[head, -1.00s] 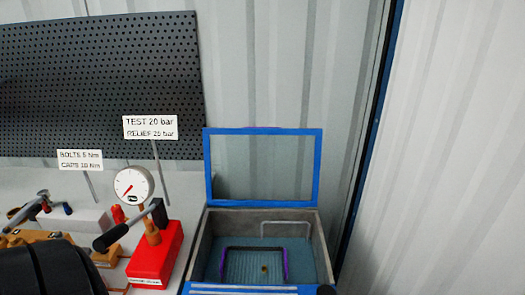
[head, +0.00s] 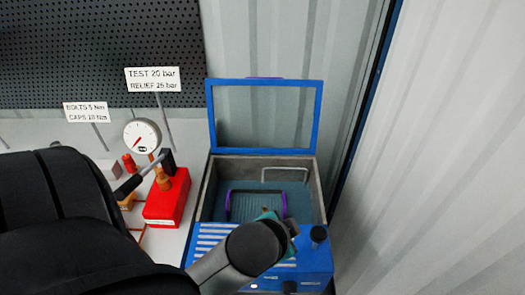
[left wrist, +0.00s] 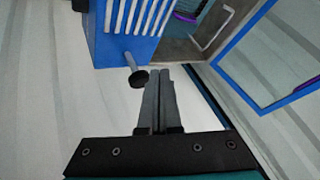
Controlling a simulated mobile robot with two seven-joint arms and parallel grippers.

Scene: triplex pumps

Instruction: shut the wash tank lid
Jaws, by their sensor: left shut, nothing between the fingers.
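The wash tank (head: 320,262) is a blue box with a grey inner wall. Its lid (head: 212,115), a blue frame around a clear pane, stands upright and open at the back, with a purple strip on its top edge. The lid also shows at the right of the left wrist view (left wrist: 232,75). My left arm reaches over the tank's front from the left in the head view, hiding part of the front panel; its fingers are hard to make out there. In the left wrist view my left gripper (left wrist: 160,100) is shut and empty, close to a black knob (left wrist: 138,78). My right gripper is not in view.
A purple-handled basket (head: 258,206) sits inside the tank. Left of the tank stand a red test pump (head: 167,203) with a gauge (head: 141,135) and a sign (head: 152,80). A corrugated wall (head: 450,150) is at the right. The space above the tank opening looks clear.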

